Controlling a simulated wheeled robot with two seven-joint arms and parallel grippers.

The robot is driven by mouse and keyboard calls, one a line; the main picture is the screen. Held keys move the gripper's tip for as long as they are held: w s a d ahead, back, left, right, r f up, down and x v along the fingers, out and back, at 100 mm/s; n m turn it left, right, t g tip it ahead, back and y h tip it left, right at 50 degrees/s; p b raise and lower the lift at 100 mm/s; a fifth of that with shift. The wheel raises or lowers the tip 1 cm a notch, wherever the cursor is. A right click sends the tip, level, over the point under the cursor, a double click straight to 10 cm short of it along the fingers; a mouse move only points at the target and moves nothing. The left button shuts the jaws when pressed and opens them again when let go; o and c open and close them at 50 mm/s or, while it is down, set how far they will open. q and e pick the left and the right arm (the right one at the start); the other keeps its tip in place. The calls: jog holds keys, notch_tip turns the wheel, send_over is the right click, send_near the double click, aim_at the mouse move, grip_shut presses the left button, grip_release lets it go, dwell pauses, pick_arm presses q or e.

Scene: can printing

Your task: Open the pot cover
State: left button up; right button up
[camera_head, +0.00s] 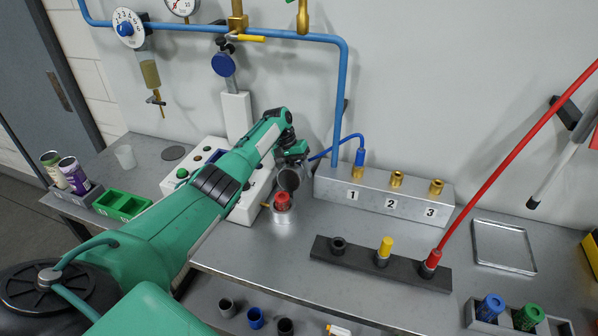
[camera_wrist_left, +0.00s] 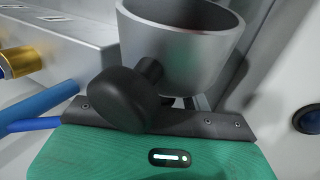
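The pot (camera_head: 283,214) is a small metal vessel on the table, with a red piece inside its mouth. Its grey metal cover (camera_head: 290,180) is tilted up above the pot, its hollow side towards the head camera. In the left wrist view the metal cover (camera_wrist_left: 185,55) is close, with a black round knob (camera_wrist_left: 122,100) in front of my gripper's dark edge. My left gripper (camera_head: 292,153) is right at the raised cover; its fingertips are hidden, so I cannot tell its grip. My right gripper is not in view.
A metal block (camera_head: 380,192) with brass fittings stands right of the pot, with a blue hose nearby. A white button box (camera_head: 250,205) is on the left, partly behind my arm. A dark rack (camera_head: 360,262) with capped pieces lies in front. A shallow tray (camera_head: 503,246) is right.

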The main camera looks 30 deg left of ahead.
pick_arm(q)
jog(key=shift+r, duration=0.2)
jog(key=b+v, duration=0.3)
jog(key=v, duration=1)
jog(key=shift+r+b, duration=0.2)
jog(key=shift+b, duration=0.1)
jog(key=shift+s+a+f, duration=0.1)
jog(key=shift+f, duration=0.05)
